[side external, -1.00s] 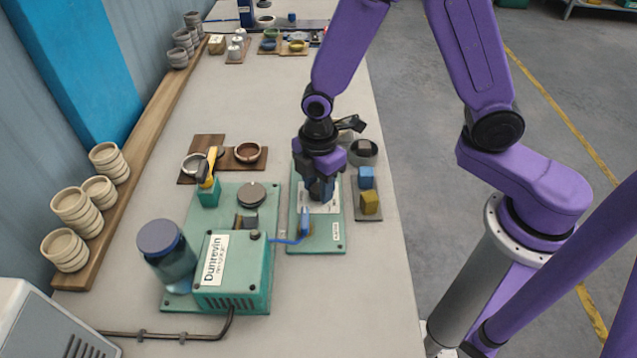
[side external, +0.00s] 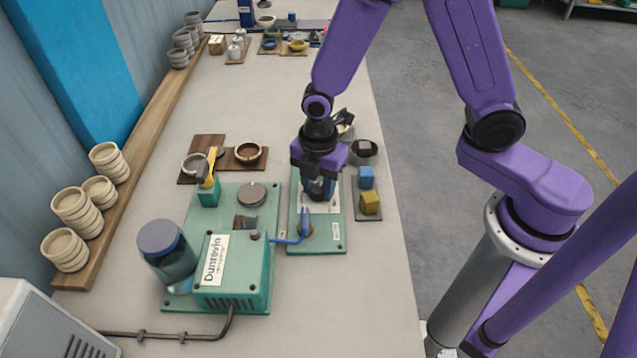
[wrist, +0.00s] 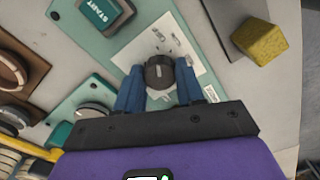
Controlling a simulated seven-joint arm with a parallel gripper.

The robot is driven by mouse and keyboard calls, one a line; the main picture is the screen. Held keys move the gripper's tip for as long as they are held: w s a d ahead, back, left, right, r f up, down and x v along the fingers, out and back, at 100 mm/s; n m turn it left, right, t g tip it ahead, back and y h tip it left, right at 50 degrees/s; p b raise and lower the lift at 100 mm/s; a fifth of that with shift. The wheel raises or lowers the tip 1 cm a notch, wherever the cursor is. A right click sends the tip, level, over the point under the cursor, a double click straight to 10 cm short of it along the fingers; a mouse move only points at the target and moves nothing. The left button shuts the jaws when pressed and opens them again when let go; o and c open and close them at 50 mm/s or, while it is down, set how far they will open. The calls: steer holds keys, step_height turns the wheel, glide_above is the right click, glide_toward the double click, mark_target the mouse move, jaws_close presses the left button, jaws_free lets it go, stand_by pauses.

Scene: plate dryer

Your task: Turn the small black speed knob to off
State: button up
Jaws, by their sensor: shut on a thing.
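The small black speed knob (wrist: 159,72) stands on a white printed card (wrist: 195,58) on a green panel. A pale mark shows on the knob's side nearest my wrist; the printed marks are too small to read. My gripper (wrist: 160,82) has its blue fingers on either side of the knob and is shut on it. In the side external view my gripper (side external: 319,192) points down over the green panel (side external: 325,243) and largely hides the knob.
Blue (side external: 366,177) and yellow (side external: 369,202) blocks lie to the right. A green Dunrevin machine (side external: 235,265) with a blue-lidded jar (side external: 160,238) stands at front left.

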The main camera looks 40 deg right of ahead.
mark_target(319, 188)
steer(key=o, duration=1)
steer(key=shift+o, duration=0.2)
steer(key=shift+r, duration=0.1)
step_height(319, 188, up, 17)
steer(key=shift+r, duration=0.15)
steer(key=shift+s, duration=0.1)
steer(key=s+d+f+m, duration=0.1)
steer(key=s+d+m, duration=0.3)
steer(key=s, duration=0.5)
steer(key=s+d+f+m, duration=0.2)
steer(key=s+d+m, duration=0.3)
steer(key=s+d, duration=0.2)
steer(key=s, duration=0.2)
steer(key=shift+s, duration=0.4)
